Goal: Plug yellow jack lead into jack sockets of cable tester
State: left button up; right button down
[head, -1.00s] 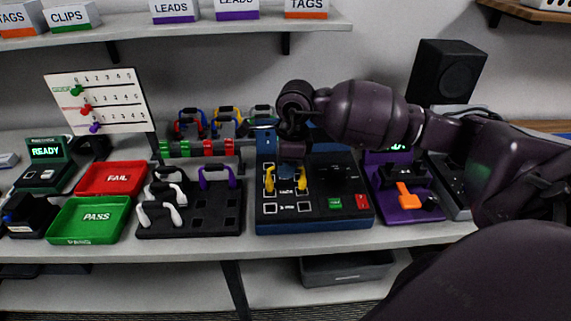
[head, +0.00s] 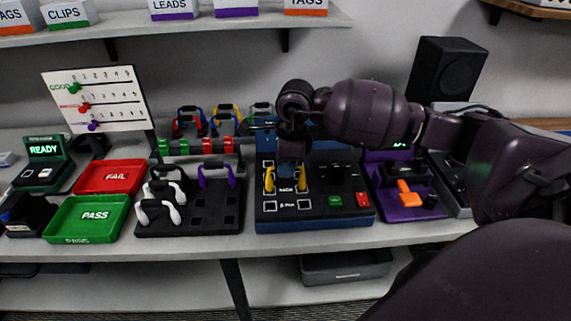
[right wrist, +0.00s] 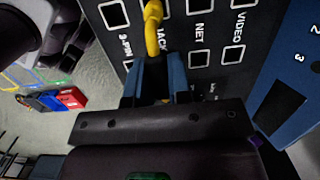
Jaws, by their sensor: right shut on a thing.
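The yellow jack lead (head: 270,181) is at the row marked JACK on the dark blue cable tester (head: 340,213). In the head view its two yellow ends stand upright on either side of the label, at the two sockets; I cannot tell how deep they sit. In the right wrist view one yellow curved end (right wrist: 153,32) shows beyond the fingers. My right gripper (head: 290,172) is above the tester, shut on the lead's middle; its blue fingers (right wrist: 154,85) show in the right wrist view. The lead's middle is mostly hidden. My left gripper is not in view.
A black board (head: 212,222) with white, black and purple leads is left of the tester. Green PASS (head: 80,238) and red FAIL (head: 109,190) trays lie farther left. A purple device (head: 420,214) stands close on the right. A rack with coloured leads (head: 222,148) is behind.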

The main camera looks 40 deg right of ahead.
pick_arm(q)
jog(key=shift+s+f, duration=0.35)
pick_arm(e)
jog(key=shift+f, duration=0.1)
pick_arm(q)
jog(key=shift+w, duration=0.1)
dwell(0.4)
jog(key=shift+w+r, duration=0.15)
pick_arm(e)
jog(key=c, duration=1)
grip_release()
jog(key=shift+o, duration=0.6)
jog(key=o, duration=0.5)
jog(key=shift+c, duration=0.2)
